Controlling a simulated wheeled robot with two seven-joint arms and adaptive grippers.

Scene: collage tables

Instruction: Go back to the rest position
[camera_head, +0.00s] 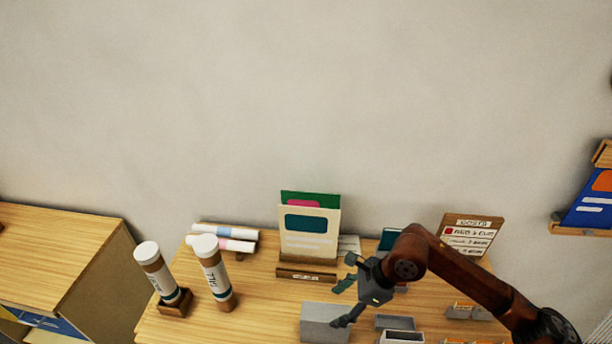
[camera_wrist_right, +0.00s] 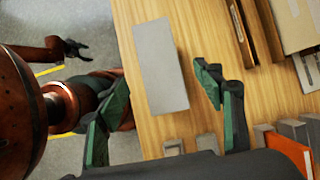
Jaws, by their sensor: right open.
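My right gripper (camera_head: 338,304) is open and empty in the head view, over the right half of the wooden table (camera_head: 262,289). Its arm comes in from the lower right. In the right wrist view its two green-padded fingers (camera_wrist_right: 160,76) stand wide apart, with a plain grey box (camera_wrist_right: 160,65) on the table beyond them. The box also shows in the head view (camera_head: 322,328); I cannot tell how far the fingers are from it. My left gripper (camera_wrist_right: 76,49) shows small in the right wrist view, over the floor beside the table; its jaws are unclear.
Two white-capped tubes (camera_head: 214,275) stand at the table's left, one tilted in a wooden block. Rolled tubes (camera_head: 226,236) lie behind. Cards (camera_head: 310,228) stand in a wooden holder by the wall. A sign (camera_head: 470,236) and small grey trays (camera_head: 401,337) are at right.

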